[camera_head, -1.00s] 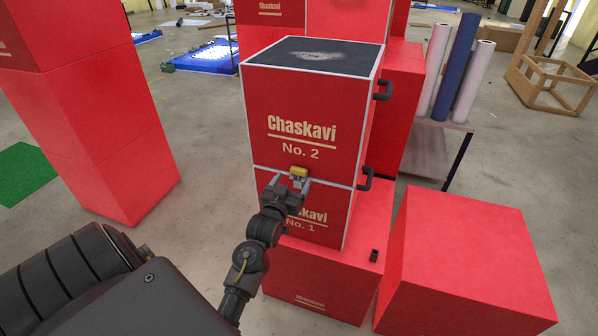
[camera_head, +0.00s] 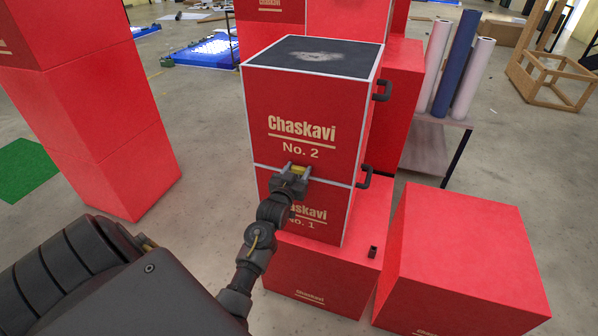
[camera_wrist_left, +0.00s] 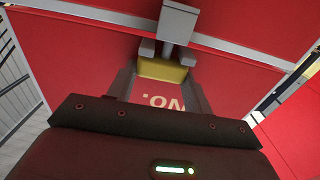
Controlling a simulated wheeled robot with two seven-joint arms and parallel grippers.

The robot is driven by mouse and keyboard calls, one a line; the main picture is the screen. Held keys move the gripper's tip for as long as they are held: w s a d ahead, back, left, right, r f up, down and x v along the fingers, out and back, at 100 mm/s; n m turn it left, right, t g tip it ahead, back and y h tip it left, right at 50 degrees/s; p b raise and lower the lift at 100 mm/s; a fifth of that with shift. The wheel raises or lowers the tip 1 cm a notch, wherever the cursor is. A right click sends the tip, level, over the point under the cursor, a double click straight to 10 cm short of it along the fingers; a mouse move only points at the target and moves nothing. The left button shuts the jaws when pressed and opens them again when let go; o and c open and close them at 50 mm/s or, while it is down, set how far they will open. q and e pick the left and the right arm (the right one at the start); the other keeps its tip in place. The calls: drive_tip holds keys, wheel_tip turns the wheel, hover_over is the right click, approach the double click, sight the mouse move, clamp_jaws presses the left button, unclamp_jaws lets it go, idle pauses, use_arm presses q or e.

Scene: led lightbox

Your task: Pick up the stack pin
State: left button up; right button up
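The stack pin (camera_head: 298,170) shows as a small yellow piece at the seam between the red No. 2 box (camera_head: 305,115) and the No. 1 box (camera_head: 312,226). In the left wrist view its yellow part (camera_wrist_left: 162,70) sits below grey metal pieces. My left gripper (camera_head: 297,172) is at the pin, with one finger on each side of the yellow part. In the left wrist view the fingers of the gripper (camera_wrist_left: 160,84) stand apart; I cannot tell whether they touch the pin. My right gripper is not in view.
Black handles (camera_head: 382,91) stick out from the stack's right side. A large red box (camera_head: 470,260) stands at the right front, and a red column (camera_head: 100,120) at the left. A small dark object (camera_head: 373,252) lies on the lower box. Floor between column and stack is clear.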

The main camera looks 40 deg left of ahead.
use_arm(q)
drive_tip(key=shift+c, duration=1.3)
drive_tip(key=shift+r, duration=0.15)
drive_tip(key=shift+r, duration=0.25)
drive_tip(key=shift+s+d+r+b, duration=0.1)
drive_tip(key=shift+s+r+b, duration=0.15)
drive_tip(key=shift+r+b, duration=0.3)
drive_tip(key=shift+s+d+r+b, duration=0.1)
drive_tip(key=shift+s+r+b, duration=0.2)
drive_tip(key=shift+r, duration=0.35)
drive_tip(key=b+v, duration=0.3)
drive_tip(key=v, duration=1.4)
drive_tip(key=shift+r+b, duration=0.15)
drive_tip(key=shift+b, duration=0.2)
drive_tip(key=shift+w+r, duration=0.1)
drive_tip(key=shift+r+p, duration=0.9)
drive_tip(key=shift+p, duration=0.3)
